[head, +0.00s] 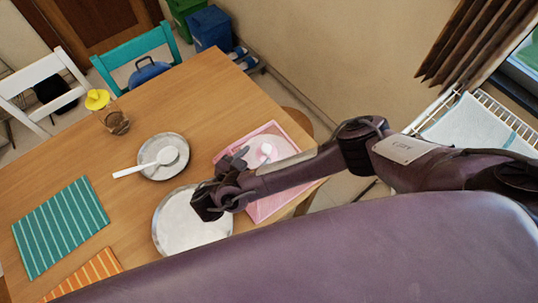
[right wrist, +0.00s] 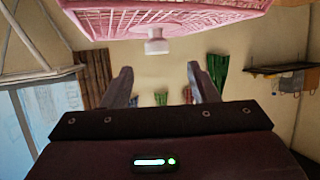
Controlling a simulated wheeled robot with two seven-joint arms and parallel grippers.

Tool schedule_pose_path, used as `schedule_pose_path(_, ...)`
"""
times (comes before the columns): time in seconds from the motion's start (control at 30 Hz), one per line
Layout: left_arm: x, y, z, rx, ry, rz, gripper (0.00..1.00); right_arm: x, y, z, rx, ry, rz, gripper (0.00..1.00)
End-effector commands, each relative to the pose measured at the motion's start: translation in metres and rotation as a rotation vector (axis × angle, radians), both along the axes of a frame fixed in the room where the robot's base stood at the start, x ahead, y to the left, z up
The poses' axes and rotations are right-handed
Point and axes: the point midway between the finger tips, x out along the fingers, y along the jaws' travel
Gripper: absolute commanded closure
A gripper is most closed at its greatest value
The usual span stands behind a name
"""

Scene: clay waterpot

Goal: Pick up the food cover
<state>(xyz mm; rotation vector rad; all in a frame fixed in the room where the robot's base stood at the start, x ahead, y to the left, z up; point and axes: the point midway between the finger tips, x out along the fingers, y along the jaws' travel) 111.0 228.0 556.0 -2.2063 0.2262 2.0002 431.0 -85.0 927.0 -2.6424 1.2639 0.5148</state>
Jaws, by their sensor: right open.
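The food cover (head: 268,200) is pink mesh with a white knob on top. It sits on the right side of the wooden table in the head view, partly hidden behind my right arm. In the right wrist view the pink mesh of the food cover (right wrist: 165,20) fills the top, and its white knob (right wrist: 157,42) points down toward the space between the fingers. My right gripper (right wrist: 160,80) is open and empty, with the knob a little beyond its fingertips. In the head view the right gripper (head: 237,160) is beside the cover's left part. My left gripper is not in view.
A round metal plate (head: 180,232) lies below my right wrist. A smaller plate (head: 175,170) holds a white spoon (head: 150,163). A glass (head: 115,122) with a yellow top stands at the far left. A teal mat (head: 58,228) and an orange mat (head: 92,272) lie left. A wall stands behind.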

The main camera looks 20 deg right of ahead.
Motion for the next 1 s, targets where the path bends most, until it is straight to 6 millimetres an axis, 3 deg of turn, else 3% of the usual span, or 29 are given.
schedule_pose_path(0.1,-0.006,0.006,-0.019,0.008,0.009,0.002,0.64,0.006,-0.009,-0.011,0.001,0.002,-0.001,0.46)
schedule_pose_path(0.37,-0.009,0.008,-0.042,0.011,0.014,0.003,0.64,0.017,-0.025,-0.022,0.002,0.006,0.0,0.46)
schedule_pose_path(0.47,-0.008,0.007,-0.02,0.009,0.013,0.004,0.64,0.025,-0.037,-0.017,-0.002,0.007,0.0,0.46)
schedule_pose_path(0.63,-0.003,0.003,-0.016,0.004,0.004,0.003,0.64,0.036,-0.049,-0.028,0.002,0.005,0.002,0.46)
schedule_pose_path(0.9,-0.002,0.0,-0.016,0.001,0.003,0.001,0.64,0.037,-0.051,-0.032,0.004,0.006,0.003,0.46)
schedule_pose_path(1.0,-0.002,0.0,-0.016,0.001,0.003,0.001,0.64,0.037,-0.051,-0.032,0.004,0.006,0.003,0.59)
